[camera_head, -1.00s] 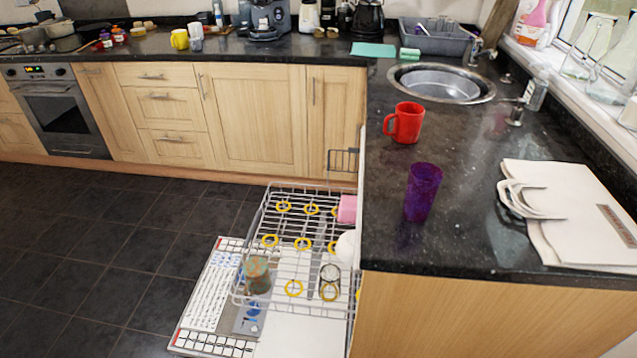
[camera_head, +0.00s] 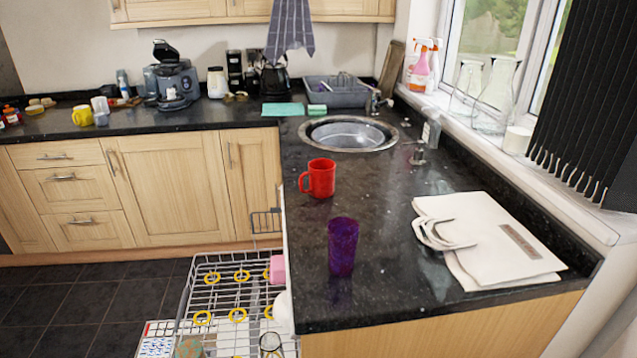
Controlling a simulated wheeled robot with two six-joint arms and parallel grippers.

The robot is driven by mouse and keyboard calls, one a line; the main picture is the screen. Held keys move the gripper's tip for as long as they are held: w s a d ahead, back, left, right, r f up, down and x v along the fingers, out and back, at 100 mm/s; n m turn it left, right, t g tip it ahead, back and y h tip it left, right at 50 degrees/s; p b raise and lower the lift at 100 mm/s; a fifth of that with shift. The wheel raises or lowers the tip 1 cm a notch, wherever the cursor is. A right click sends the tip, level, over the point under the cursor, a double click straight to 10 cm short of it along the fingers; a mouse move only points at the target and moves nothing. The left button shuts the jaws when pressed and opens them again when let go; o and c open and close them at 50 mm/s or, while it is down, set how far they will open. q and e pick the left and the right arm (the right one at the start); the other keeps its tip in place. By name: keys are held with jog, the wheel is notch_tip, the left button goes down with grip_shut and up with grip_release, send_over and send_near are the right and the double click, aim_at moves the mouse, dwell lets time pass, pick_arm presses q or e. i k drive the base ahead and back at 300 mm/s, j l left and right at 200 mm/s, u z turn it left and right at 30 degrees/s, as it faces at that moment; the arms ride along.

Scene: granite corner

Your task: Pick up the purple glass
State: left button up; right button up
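The purple glass (camera_head: 342,247) stands upright on the black granite worktop (camera_head: 385,300), near its left front edge. It is a tall, see-through tumbler with nothing touching it. Neither of my grippers shows in the head view.
A red mug (camera_head: 318,178) stands behind the glass. A white bag (camera_head: 490,240) lies flat to its right. The sink (camera_head: 350,134) is further back. An open dishwasher rack (camera_head: 225,295) juts out below the worktop's left edge. A grey drying rack (camera_head: 338,94) stands behind the sink.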

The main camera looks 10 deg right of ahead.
aim_at(342, 232)
jog(key=i+j, duration=0.1)
jog(key=j, duration=0.35)
jog(key=i+j, duration=0.15)
jog(key=j, duration=0.25)
jog(key=i+j, duration=0.1)
jog(key=j, duration=0.35)
jog(key=i+j+z, duration=0.1)
jog(key=j, duration=0.3)
jog(key=z, duration=1.35)
